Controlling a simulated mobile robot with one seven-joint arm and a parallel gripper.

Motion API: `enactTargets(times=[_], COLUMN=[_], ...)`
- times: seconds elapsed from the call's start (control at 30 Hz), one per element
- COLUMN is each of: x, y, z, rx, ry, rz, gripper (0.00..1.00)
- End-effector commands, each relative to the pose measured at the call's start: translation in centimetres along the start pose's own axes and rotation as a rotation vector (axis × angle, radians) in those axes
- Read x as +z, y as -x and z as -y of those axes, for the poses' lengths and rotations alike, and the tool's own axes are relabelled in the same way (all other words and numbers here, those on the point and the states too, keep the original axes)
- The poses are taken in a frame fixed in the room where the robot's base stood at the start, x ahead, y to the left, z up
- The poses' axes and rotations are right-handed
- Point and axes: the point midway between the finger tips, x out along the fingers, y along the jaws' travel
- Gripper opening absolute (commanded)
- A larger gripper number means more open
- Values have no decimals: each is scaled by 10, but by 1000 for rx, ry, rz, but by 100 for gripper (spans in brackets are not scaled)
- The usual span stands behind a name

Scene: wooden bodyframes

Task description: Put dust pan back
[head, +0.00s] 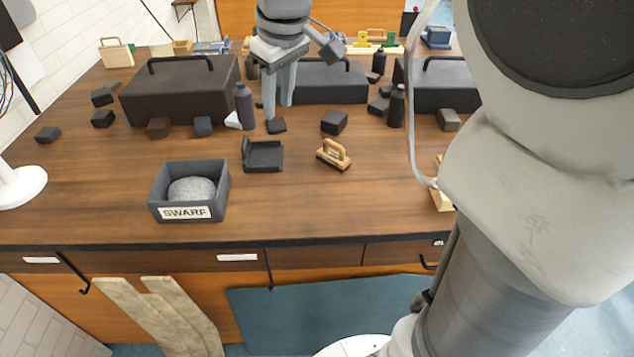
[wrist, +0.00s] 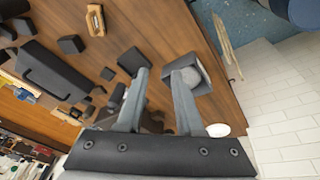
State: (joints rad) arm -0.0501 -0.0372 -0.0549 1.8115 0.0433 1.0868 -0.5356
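The small black dust pan (head: 265,157) lies flat on the wooden bench in the head view, between the SWARF bin (head: 160,200) and the wooden-handled brush (head: 334,155). A dark shape at the left fingertip in the wrist view looks like the dust pan (wrist: 131,60). My gripper (head: 279,112) hangs fingers down behind the dust pan, above the bench. It is open and empty, with its two fingers (wrist: 163,71) apart in the wrist view. The grey bin holds a round speckled grey heap. The brush also shows in the wrist view (wrist: 96,20).
A large dark toolbox (head: 180,92) stands left of my gripper, with more dark boxes behind and to the right. The bench's front strip is mostly clear.

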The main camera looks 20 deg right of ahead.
Motion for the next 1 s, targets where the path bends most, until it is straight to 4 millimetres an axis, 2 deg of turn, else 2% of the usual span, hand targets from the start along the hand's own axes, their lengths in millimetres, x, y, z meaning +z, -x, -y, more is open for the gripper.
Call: enactTargets(times=[0.1,0.3,0.6,0.8,1.0], x=[30,78,148,174,180], y=[14,26,20,11,8], z=[16,41,78,91,94], rx=[18,46,80,91,93], ry=[-80,-214,-408,-487,-507], rz=[-32,-83,-160,-190,-196], gripper=[36,36,36,36,36])
